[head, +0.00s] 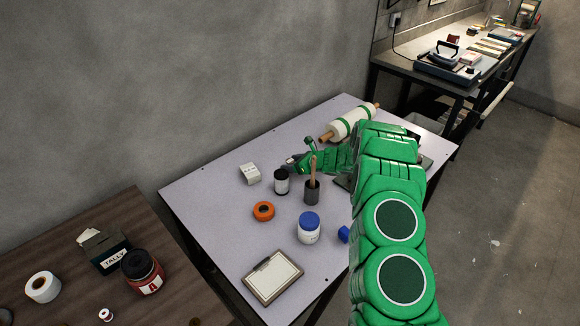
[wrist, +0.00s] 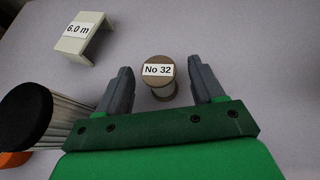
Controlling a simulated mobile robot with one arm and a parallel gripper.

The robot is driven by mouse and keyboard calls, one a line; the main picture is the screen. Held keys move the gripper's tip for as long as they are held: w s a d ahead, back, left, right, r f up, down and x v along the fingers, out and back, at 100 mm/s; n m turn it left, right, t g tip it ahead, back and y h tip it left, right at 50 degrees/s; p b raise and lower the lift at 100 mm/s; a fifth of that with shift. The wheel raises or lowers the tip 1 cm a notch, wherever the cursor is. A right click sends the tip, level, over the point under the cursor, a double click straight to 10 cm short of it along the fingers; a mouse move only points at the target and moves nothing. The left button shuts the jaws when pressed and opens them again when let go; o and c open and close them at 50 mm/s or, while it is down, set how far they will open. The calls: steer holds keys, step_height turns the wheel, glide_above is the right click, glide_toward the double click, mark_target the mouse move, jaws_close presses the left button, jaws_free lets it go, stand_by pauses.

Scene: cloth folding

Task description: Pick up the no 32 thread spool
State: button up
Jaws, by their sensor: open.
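The No 32 thread spool (wrist: 158,79) stands on the light table in the wrist view, with a brown top and a white label reading "No 32". My gripper (wrist: 160,80) is open, with one dark finger to the left of the spool and one to the right. Gaps show between the spool and both fingers. In the head view my gripper (head: 292,162) is low over the table, behind the dark-capped jar. I cannot make out the spool in the head view; my gripper and nearby things likely hide it.
A black-capped jar (wrist: 28,118) stands close to my left finger; it shows in the head view (head: 281,182) too. A white block labelled "6.0 m" (wrist: 80,35) is at the upper left. A dark cup (head: 312,191) with a wooden handle, an orange roll (head: 263,211) and a blue-lidded jar (head: 309,230) stand nearby.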

steer(key=shift+w+a+f, duration=0.3)
steer(key=shift+w+a, duration=0.05)
steer(key=shift+a, duration=0.2)
steer(key=shift+c, duration=0.4)
steer(key=c, duration=1)
steer(key=shift+o, duration=0.2)
